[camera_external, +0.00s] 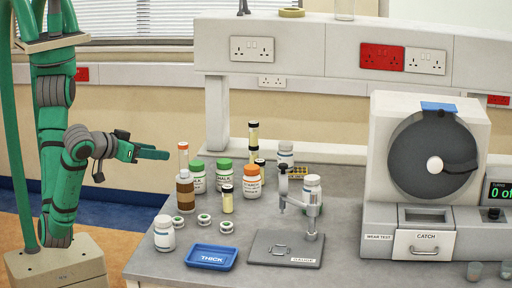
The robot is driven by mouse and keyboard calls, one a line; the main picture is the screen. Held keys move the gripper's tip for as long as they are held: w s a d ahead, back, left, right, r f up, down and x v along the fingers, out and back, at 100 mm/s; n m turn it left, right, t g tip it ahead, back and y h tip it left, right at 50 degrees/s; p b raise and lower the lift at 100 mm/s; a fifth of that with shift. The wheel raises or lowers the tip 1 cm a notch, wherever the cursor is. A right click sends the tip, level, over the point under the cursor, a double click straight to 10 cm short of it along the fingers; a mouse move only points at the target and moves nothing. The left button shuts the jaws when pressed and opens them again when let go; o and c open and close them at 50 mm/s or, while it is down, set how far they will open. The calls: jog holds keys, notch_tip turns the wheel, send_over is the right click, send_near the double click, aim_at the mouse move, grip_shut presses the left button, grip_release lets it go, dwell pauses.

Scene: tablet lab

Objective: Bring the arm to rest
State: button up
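My green and dark grey arm stands at the left, its upper part hanging down and its forearm reaching right. My gripper (152,153) points right, above the level of the bench (150,262) and left of the bottles. It is seen side-on, and the gap between its fingers does not show clearly. No object is visible at its fingertips. It touches nothing that I can see.
Several bottles, including a green-capped one (224,173) and an orange-capped one (251,182), stand on the bench. In front are a blue tray (211,257) and a grey gauge plate (286,249). A drum machine (425,150) stands at the right.

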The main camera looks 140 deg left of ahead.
jog(key=w+d+f+m+t+y, duration=0.1)
jog(key=w+d+m+t+y, duration=0.3)
jog(key=w+m+t, duration=0.4)
jog(key=w+d+f+m+t+h, duration=0.3)
jog(key=w+d+f+m+t, duration=0.45)
jog(key=d, duration=0.35)
jog(key=s+d+f+m+t+h, duration=0.2)
jog(key=d+f+m+h, duration=0.35)
jog(key=d+f, duration=0.4)
jog(key=s+d+f+m+t+h, duration=0.15)
jog(key=d+f+m+h, duration=0.25)
jog(key=d+f+h, duration=0.55)
jog(key=s+a+f+g+h, duration=0.1)
jog(key=s+a+f+g, duration=0.1)
jog(key=s+a+f, duration=0.35)
jog(key=s+a+f+g+h, duration=0.1)
jog(key=s+a+f, duration=0.1)
jog(key=s+f, duration=0.65)
jog(key=s+a+r+n+t+y, duration=0.1)
jog(key=s+a+r+n, duration=0.1)
jog(key=s+a+r, duration=0.3)
jog(key=s+a+r+n+t+y, duration=0.1)
jog(key=s+a+r, duration=0.4)
jog(key=s+r, duration=0.6)
jog(key=shift+s+r+n+y, duration=0.2)
jog(key=shift+s+n+y, duration=0.1)
jog(key=shift+s+n, duration=0.65)
